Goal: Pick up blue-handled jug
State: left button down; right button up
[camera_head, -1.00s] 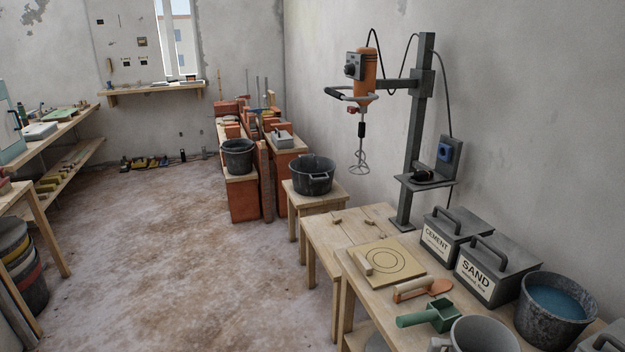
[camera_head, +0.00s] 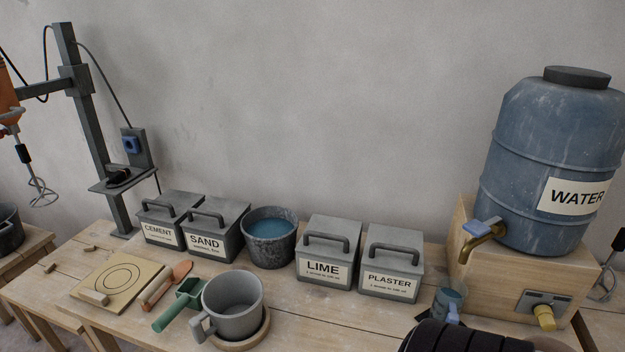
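A larger grey jug (camera_head: 236,292) with a grey handle stands on a round wooden board in the front middle.
Boxes of cement (camera_head: 160,236), sand (camera_head: 206,244), lime (camera_head: 323,270) and plaster (camera_head: 387,281) line the wall. A bucket of blue water (camera_head: 269,250) stands among them. A water barrel (camera_head: 535,205) with a brass tap (camera_head: 474,247) is at right. A green scoop (camera_head: 178,312) lies left.

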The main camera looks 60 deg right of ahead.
aim_at(451, 294)
jog(key=z, duration=2.7)
